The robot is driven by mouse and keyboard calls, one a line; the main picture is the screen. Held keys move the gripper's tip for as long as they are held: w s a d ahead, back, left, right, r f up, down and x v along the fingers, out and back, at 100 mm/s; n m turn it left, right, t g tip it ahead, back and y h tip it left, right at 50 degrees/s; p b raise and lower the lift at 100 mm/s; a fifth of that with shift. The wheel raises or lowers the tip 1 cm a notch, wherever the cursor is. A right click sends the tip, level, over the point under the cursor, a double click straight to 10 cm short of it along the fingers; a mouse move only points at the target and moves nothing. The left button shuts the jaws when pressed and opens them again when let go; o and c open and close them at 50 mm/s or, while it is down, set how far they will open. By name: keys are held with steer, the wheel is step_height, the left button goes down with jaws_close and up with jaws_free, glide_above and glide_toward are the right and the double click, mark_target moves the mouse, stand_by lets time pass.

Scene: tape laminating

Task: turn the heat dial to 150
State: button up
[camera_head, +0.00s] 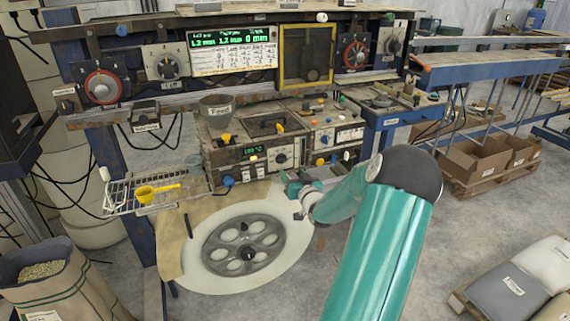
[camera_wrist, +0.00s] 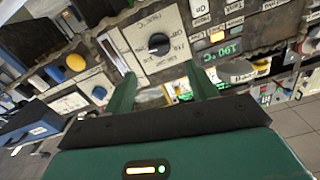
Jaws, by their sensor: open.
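The heat dial is a black knob on a white plate (camera_head: 282,158) on the front of the lower bench unit. In the wrist view the knob (camera_wrist: 160,44) shows in front of my fingers, with small print around it that is too blurred to read surely. A green display (camera_head: 252,151) beside it reads about 100 °C; it also shows in the wrist view (camera_wrist: 230,50). My gripper (camera_head: 291,181) is near the unit's front, just below the dial. In the wrist view my gripper (camera_wrist: 160,70) has its two green fingers apart, empty, with the knob beyond and between their tips.
A wire rack (camera_head: 160,192) with a yellow scoop sits left of the unit. A round plate with a spoked wheel (camera_head: 244,245) lies below. Other knobs and switches, such as a yellow button (camera_wrist: 75,62), crowd the panel.

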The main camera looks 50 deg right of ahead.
mark_target(283, 160)
steer(key=x, duration=0.8)
steer(key=shift+s, duration=0.1)
steer(key=c, duration=1)
